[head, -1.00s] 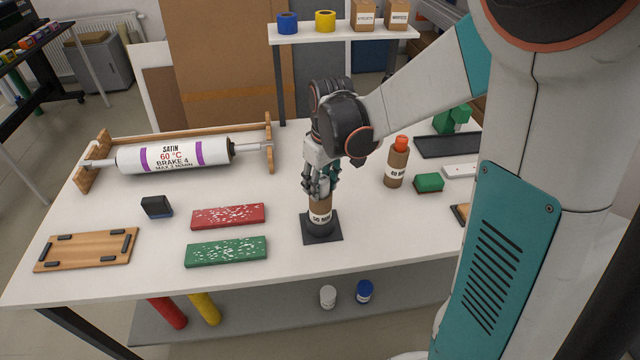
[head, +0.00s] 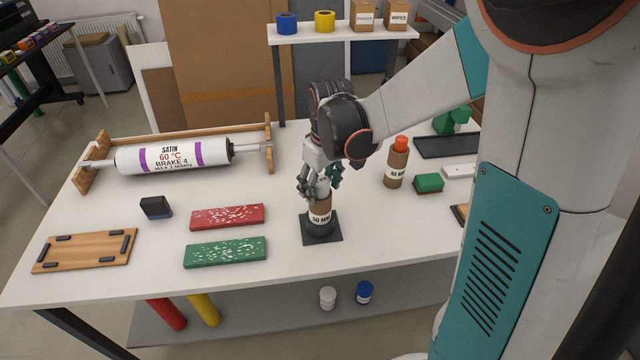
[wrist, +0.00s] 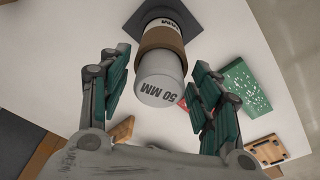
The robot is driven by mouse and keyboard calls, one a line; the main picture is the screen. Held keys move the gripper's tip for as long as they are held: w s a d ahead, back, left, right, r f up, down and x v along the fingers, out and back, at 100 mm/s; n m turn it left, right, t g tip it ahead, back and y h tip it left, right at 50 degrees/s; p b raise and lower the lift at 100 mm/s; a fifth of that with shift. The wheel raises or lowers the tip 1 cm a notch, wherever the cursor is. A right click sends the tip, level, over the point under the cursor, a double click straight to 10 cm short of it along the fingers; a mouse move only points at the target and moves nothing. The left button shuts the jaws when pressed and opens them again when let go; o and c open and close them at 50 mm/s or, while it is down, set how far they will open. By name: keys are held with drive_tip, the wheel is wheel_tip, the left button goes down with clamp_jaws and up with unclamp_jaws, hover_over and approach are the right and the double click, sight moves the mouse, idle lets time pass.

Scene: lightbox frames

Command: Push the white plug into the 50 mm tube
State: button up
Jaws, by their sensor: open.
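The brown 50 mm tube (head: 321,206) stands upright in a dark square base (head: 335,238) on the white table. The white plug (wrist: 159,88), marked 50 MM, sits at the tube's top end and sticks out of it. In the wrist view the brown tube (wrist: 161,37) shows just beyond the plug. How deep the plug sits inside is hidden. My gripper (head: 321,184) is above the tube, open. In the wrist view its fingers (wrist: 157,72) stand apart on both sides of the plug, with gaps to it.
A brown tube with an orange top (head: 396,163) and a green block (head: 429,183) stand to the right. A red panel (head: 228,216) and a green panel (head: 226,252) lie to the left, with a wooden board (head: 85,251) further left. A roller (head: 175,155) rests in a wooden rack behind.

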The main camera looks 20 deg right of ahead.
wheel_tip(320, 180, up, 12)
drive_tip(key=s+p, duration=0.1)
drive_tip(key=p, duration=0.3)
drive_tip(key=s+a+r+m+t, duration=0.1)
drive_tip(key=s+r+m+t, duration=0.1)
drive_tip(key=s, duration=0.6)
drive_tip(key=s+a+r+m+t, duration=0.1)
drive_tip(key=s+a+r+t, duration=0.1)
drive_tip(key=s, duration=0.6)
drive_tip(key=shift+s+r+m+t, duration=0.2)
drive_tip(key=shift+m+t, duration=0.2)
drive_tip(key=shift+t, duration=0.5)
drive_tip(key=shift+a+f, duration=0.1)
wheel_tip(320, 180, down, 5)
drive_tip(key=b, duration=0.5)
